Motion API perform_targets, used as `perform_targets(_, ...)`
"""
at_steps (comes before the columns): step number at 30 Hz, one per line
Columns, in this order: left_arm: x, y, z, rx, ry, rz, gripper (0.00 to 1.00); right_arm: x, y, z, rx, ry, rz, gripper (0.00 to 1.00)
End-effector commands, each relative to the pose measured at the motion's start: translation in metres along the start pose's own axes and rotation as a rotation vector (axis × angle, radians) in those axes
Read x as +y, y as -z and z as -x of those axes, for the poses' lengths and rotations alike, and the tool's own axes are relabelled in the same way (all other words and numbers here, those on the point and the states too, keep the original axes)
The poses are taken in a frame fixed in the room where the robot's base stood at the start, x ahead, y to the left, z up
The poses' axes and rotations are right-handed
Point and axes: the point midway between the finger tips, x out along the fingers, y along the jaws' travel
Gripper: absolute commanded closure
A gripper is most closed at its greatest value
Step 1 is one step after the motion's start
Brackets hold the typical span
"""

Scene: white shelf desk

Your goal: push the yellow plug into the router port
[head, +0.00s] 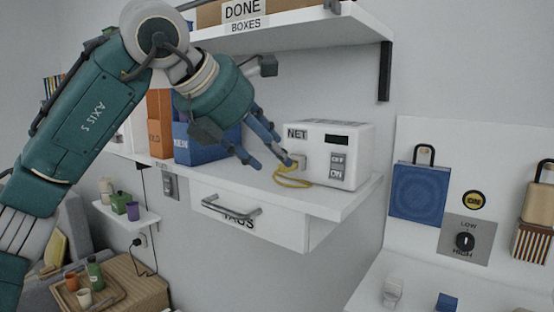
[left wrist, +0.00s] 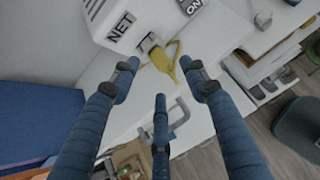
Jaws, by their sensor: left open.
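The white router (head: 349,147), marked NET, stands on the shelf desk; it also shows at the top of the left wrist view (left wrist: 115,22). A small grey port block (head: 297,160) is on its front, and it shows in the left wrist view (left wrist: 149,43). The yellow plug with its looped cable (head: 292,182) is at the block; it also shows in the left wrist view (left wrist: 162,57). I cannot tell how deep the plug sits. My left gripper (head: 270,154) is open, its blue fingers spread just in front of the plug. My right gripper is out of view.
A blue bin (head: 205,146) and an orange bin stand left of the router. An upper shelf (head: 285,32) is above, and a drawer (head: 250,218) with a handle is below.

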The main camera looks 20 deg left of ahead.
Motion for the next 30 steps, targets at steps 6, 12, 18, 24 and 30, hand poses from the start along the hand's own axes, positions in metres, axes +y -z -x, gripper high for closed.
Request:
perform_targets(6,0.000,-0.001,0.048,-0.003,-0.001,-0.001,0.55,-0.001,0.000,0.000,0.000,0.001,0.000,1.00)
perform_targets(12,0.000,0.000,0.073,-0.001,0.000,-0.001,0.55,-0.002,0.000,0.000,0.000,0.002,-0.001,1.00)
perform_targets(18,0.000,0.000,0.079,0.000,0.001,-0.001,0.55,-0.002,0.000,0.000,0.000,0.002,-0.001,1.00)
perform_targets(24,0.000,0.000,0.079,0.000,0.001,-0.001,0.55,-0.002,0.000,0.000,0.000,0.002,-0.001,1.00)
perform_targets(30,0.000,0.000,0.078,0.000,0.001,-0.001,0.55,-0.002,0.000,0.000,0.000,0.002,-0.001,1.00)
